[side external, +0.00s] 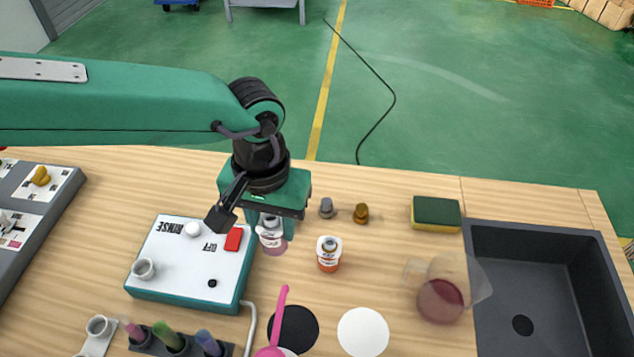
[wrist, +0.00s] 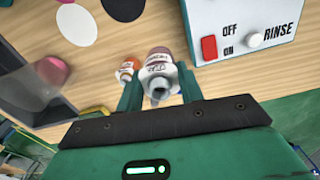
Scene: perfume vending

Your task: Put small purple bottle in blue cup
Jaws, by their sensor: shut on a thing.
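My gripper (side external: 271,222) is shut on a small bottle (side external: 273,243) with a white label and pinkish-purple liquid. It holds the bottle between the white rinse box and an orange bottle. In the wrist view the bottle (wrist: 158,68) sits between the fingers of my gripper (wrist: 160,90), its open neck facing the camera. A bluish cup-like piece (side external: 208,342) stands in a dark rack at the bottom left, right of a green one and a pink one. It is cut by the picture edge, and I cannot tell for sure that it is the blue cup.
The orange bottle (side external: 329,255) stands just right of the held bottle. The rinse box (side external: 190,255) is close on the left. A tilted clear beaker (side external: 442,290) with dark red liquid, a sponge (side external: 435,212) and a sink (side external: 535,270) are on the right. Two stoppers stand behind.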

